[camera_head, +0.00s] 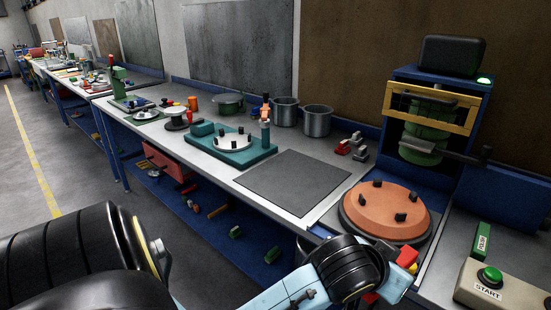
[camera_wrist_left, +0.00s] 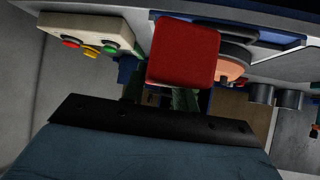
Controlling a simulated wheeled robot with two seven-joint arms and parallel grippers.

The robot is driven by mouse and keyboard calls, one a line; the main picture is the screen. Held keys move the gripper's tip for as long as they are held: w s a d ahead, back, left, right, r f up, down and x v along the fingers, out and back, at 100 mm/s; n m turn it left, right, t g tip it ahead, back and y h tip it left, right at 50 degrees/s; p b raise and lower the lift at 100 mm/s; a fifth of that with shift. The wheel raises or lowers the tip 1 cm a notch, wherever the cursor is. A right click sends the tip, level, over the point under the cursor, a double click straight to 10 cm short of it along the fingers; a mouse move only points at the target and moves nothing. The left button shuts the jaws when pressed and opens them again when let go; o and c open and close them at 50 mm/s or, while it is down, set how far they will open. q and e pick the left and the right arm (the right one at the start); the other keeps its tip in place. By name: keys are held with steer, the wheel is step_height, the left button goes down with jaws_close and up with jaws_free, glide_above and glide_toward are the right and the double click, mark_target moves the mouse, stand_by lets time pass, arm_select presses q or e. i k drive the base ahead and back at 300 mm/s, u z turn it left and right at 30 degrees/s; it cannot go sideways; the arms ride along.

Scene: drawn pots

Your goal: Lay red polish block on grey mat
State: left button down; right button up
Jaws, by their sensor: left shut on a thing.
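The red polish block (camera_wrist_left: 184,52) fills the upper middle of the left wrist view. It also shows in the head view (camera_head: 407,257), partly hidden by my wrist. My left gripper (camera_head: 398,268) is shut on the block, near the front edge of the round orange plate. The grey mat (camera_head: 292,183) lies flat and bare on the bench, up and to the left of the gripper and apart from it. My right gripper is not in view.
The orange plate (camera_head: 385,210) with black pegs stands between the mat and a blue press (camera_head: 440,110). A control box (camera_head: 500,288) is at the lower right. A teal fixture (camera_head: 232,150) and grey pots (camera_head: 316,121) stand beyond the mat.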

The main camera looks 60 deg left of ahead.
mark_target(308, 191)
steer(key=k, duration=0.65)
steer(key=u, duration=0.95)
steer(key=i, duration=1)
steer(key=u, duration=0.25)
